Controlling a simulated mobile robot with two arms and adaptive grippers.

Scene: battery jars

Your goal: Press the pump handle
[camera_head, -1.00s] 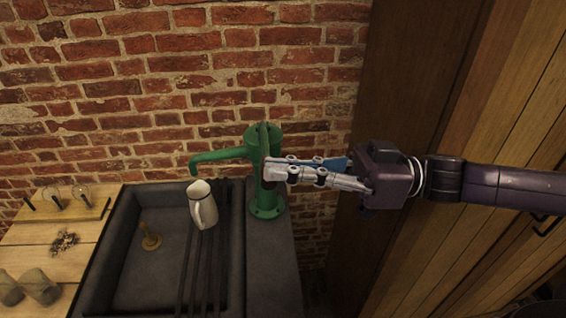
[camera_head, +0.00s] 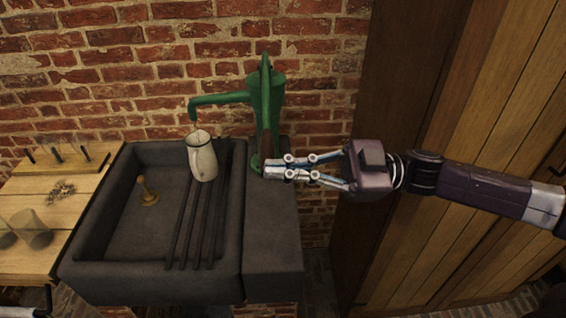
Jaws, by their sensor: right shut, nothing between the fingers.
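The green pump (camera_head: 266,95) stands upright on the dark ledge at the sink's right side, its spout (camera_head: 222,99) pointing left. Its long narrow handle (camera_head: 265,112) runs down the front of the body; its lower end is close to my right gripper and partly hidden. My right gripper (camera_head: 268,171) comes in from the right and is shut and empty. Its fingertips are at the pump's lower part; I cannot tell whether they touch the handle. A white pitcher (camera_head: 203,160) stands below the spout, and a thin stream seems to fall toward it.
The dark stone sink (camera_head: 112,212) has several dark bars (camera_head: 206,215) under the pitcher and a small wooden plunger-like piece (camera_head: 147,192) inside. A wooden counter (camera_head: 75,210) with glass jars (camera_head: 32,229) lies left. A brick wall (camera_head: 180,50) is behind; wood panelling (camera_head: 440,260) is right.

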